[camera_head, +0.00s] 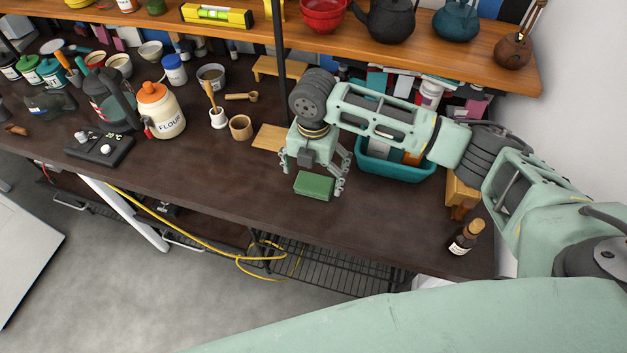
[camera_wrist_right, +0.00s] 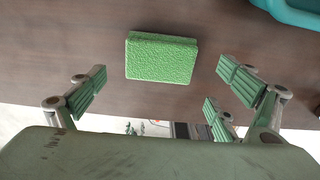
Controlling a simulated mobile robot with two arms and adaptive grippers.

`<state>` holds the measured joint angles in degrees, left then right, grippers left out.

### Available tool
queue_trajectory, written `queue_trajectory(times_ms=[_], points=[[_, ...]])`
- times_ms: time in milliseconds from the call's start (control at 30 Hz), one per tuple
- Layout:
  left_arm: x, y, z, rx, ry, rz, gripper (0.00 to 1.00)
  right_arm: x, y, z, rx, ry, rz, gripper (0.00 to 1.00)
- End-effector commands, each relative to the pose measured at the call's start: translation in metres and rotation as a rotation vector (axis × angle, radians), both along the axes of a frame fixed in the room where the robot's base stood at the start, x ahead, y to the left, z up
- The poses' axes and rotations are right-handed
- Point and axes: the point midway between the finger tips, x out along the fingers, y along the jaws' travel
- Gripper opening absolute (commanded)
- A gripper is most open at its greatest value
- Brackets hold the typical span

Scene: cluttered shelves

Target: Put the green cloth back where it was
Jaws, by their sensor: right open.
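The green cloth (camera_head: 314,185) is a small, thick, sponge-like block lying flat on the dark wooden counter (camera_head: 240,195). In the right wrist view the green cloth (camera_wrist_right: 161,57) shows a rough, speckled top and lies beyond the fingertips, between the finger lines. My right gripper (camera_head: 314,180) is above and around the cloth's place in the head view. In the wrist view the right gripper (camera_wrist_right: 165,95) has its fingers spread wide, with nothing between the pads. My left gripper is not in view.
A teal bin (camera_head: 395,172) stands behind and right of the cloth. A dark bottle (camera_head: 466,238) stands near the counter's right front edge. A wooden board (camera_head: 270,137), mortar (camera_head: 241,127) and flour jar (camera_head: 160,110) are left. A shelf (camera_head: 350,40) with teapots is above. The counter's front is clear.

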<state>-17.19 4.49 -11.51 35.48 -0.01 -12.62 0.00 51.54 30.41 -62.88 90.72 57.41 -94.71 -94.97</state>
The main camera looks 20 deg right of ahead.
Motion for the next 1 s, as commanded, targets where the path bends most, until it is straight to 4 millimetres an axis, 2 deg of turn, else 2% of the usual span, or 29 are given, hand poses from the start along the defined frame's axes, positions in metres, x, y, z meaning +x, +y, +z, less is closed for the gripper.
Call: queue_trajectory(times_ms=[200, 400, 600, 1000], points=[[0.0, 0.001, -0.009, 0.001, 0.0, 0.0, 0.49, 0.001, 0.0, 0.047, 0.001, -0.004, 0.001, 0.92], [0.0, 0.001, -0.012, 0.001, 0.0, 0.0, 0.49, 0.0, 0.001, 0.076, 0.0, -0.001, 0.0, 0.92], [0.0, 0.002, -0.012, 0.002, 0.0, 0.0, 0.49, 0.0, 0.0, 0.084, 0.0, 0.0, 0.0, 0.92], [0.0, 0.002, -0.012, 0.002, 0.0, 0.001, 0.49, 0.0, 0.0, 0.084, 0.001, 0.001, 0.0, 0.92]])
